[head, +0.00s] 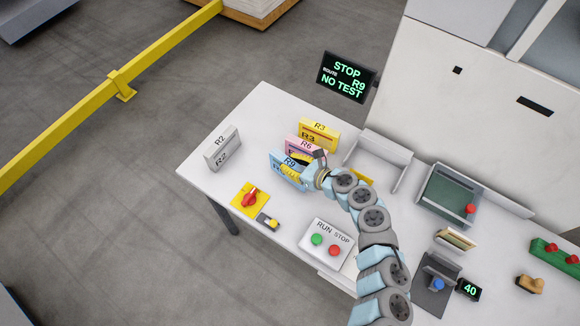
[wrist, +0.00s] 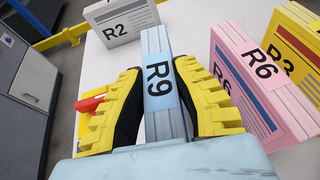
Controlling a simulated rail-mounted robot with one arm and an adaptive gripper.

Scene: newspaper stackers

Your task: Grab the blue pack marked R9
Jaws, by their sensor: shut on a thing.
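The blue pack marked R9 (head: 284,172) stands upright on the white table in the head view, partly hidden by my gripper. In the wrist view the blue R9 pack (wrist: 159,85) is between my two yellow-padded fingers, its R9 label facing the camera. My gripper (wrist: 160,95) is shut on the pack, with one finger against each side. My gripper (head: 298,173) also shows in the head view at the pack's right end. I cannot tell whether the pack is off the table.
A pink R6 pack (wrist: 250,75) and a yellow R3 pack (head: 318,134) stand close by. A grey R2 pack (head: 222,148) stands left. A red knob on a yellow plate (head: 249,201) and a RUN/STOP box (head: 326,242) are in front. A screen (head: 346,81) reads STOP, R9, NO TEST.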

